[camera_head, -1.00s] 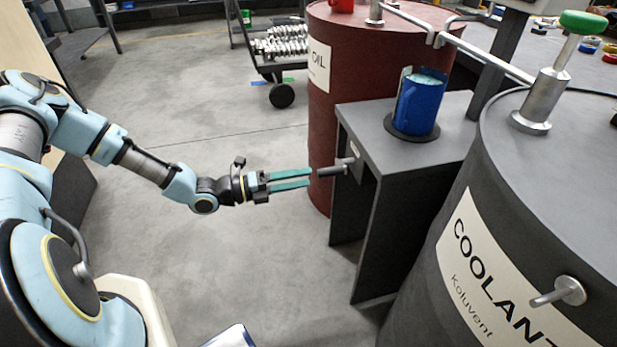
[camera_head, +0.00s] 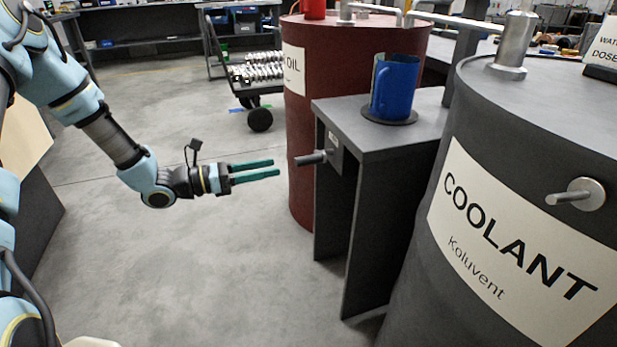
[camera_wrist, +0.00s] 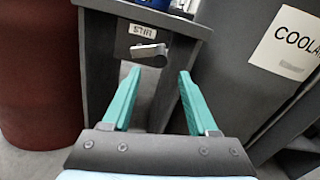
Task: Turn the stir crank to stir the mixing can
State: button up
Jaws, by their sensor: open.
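The stir crank (camera_head: 312,158) is a short dark handle on a plate on the left side of the grey stand. In the wrist view the crank (camera_wrist: 148,52) shows below a "STIR" label, ahead of and between my fingers. The mixing can (camera_head: 394,88) is a blue can with a handle, upright on a dark round plate on top of the stand. In the wrist view only its bottom edge shows at the top. My gripper (camera_head: 278,168) has two teal fingers, is open and empty, and points at the crank with a gap between them.
The grey stand (camera_head: 340,107) stands between the red oil barrel (camera_head: 300,130) and the dark coolant barrel (camera_head: 440,255), which has its own handle (camera_head: 575,196). A cart (camera_head: 262,92) with metal parts is behind. The floor left of the stand is clear.

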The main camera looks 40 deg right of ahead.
aim_at(322, 157)
jog(key=x, duration=1)
jog(key=shift+s+d+b, duration=0.15)
jog(key=shift+d+b, duration=0.15)
jog(key=shift+b, duration=0.1)
grip_shut()
